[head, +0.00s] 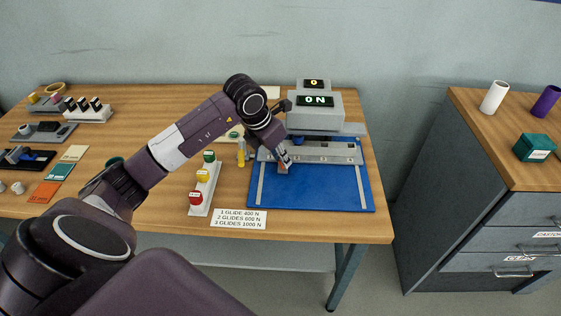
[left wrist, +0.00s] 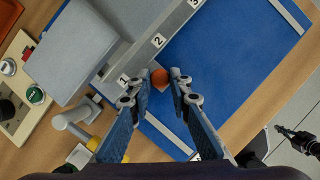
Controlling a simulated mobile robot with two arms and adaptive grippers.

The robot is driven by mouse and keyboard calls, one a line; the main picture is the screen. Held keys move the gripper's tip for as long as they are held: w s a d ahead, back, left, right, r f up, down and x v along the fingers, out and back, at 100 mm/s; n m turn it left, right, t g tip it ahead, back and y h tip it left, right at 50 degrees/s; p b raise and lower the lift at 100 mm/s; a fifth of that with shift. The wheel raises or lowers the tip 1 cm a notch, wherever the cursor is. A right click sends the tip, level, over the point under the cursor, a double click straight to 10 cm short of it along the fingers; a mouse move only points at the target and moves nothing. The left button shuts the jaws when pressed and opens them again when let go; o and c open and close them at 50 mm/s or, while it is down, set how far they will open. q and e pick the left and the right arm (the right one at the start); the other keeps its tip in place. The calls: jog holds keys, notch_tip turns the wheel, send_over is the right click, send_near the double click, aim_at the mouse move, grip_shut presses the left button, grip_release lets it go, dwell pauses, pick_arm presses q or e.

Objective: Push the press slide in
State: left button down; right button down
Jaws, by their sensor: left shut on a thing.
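The press (head: 315,112) stands at the back of its blue base plate (head: 320,188). Its display reads "0 N", with a smaller "0" above. The grey slide (head: 335,153) is a bar across the back part of the plate, between pale side rails. It carries the numbers 1, 2 and 3 in the left wrist view (left wrist: 140,62). Whether this piece is joined to the slide cannot be told. A dark gripper, apparently my right one (left wrist: 302,140), shows over the floor.
A force label (head: 239,219) lies at the front edge. The plate's front is clear. A grey cabinet (head: 440,170) stands right, across a gap.

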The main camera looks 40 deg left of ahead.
pick_arm(q)
jog(key=shift+w+a+r, duration=0.15)
jog(key=c, duration=2)
grip_release()
jog(key=shift+o, duration=1.2)
jog(key=shift+w, duration=0.1)
jog(key=v, duration=1.1)
jog(key=shift+s+r, duration=0.3)
jog(key=shift+r, duration=0.05)
pick_arm(e)
jog(key=shift+d, duration=0.15)
pick_arm(q)
jog(key=shift+a+f, duration=0.1)
pick_arm(e)
jog(key=shift+s, duration=0.1)
